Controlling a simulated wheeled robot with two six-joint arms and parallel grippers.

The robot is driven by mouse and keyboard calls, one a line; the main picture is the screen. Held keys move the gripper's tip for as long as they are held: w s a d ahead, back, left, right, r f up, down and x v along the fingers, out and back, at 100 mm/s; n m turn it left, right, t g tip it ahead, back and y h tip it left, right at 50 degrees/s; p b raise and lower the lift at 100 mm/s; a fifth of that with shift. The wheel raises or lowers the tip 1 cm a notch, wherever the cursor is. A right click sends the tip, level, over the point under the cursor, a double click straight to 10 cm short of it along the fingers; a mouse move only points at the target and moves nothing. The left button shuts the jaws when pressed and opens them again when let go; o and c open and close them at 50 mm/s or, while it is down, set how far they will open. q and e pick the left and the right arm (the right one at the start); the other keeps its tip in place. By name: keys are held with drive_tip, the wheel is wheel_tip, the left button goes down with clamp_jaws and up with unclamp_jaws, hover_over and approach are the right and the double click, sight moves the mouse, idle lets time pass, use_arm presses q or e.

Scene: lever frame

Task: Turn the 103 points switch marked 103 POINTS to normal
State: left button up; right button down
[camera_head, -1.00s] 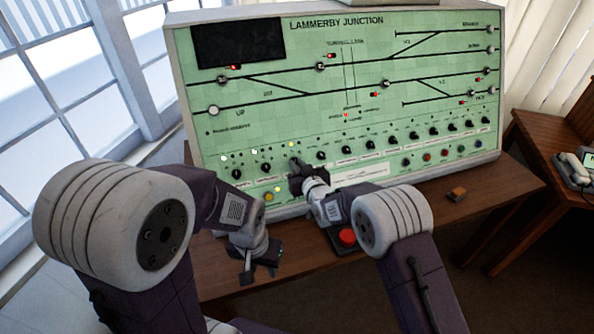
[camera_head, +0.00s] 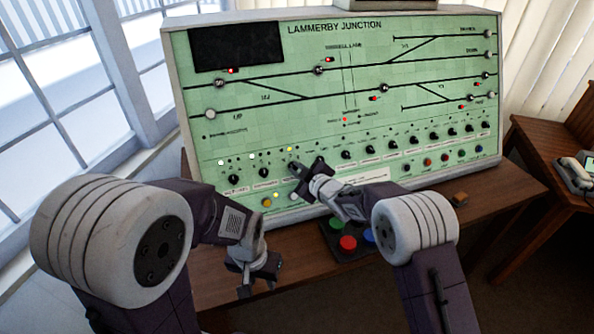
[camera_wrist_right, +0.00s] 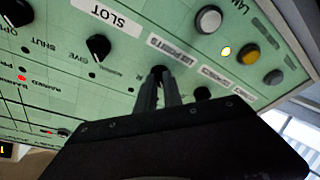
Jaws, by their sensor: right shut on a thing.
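The panel (camera_head: 345,70) has a row of black rotary knobs along its lower part. In the right wrist view, my right gripper (camera_wrist_right: 160,82) is shut on one black knob (camera_wrist_right: 157,72), which sits between the SLOT knob (camera_wrist_right: 98,46) and another knob (camera_wrist_right: 203,94). A label (camera_wrist_right: 172,48) beside it seems to end in POINTS; its number is not clear. The fingers hide most of the knob, including its pointer. In the head view, my right gripper (camera_head: 298,170) is at the left part of the row. My left gripper (camera_head: 257,283) is open and empty, low before the desk.
A box with red, green and blue buttons (camera_head: 347,243) lies on the desk (camera_head: 500,196) below my right forearm. A telephone (camera_head: 574,168) stands on a side table. Windows are at left.

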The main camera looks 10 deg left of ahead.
drive_tip(key=shift+n, duration=0.3)
drive_tip(key=c, duration=1.5)
unclamp_jaws()
drive_tip(key=shift+r, duration=0.1)
drive_tip(key=v, duration=0.9)
drive_tip(key=shift+b, duration=0.35)
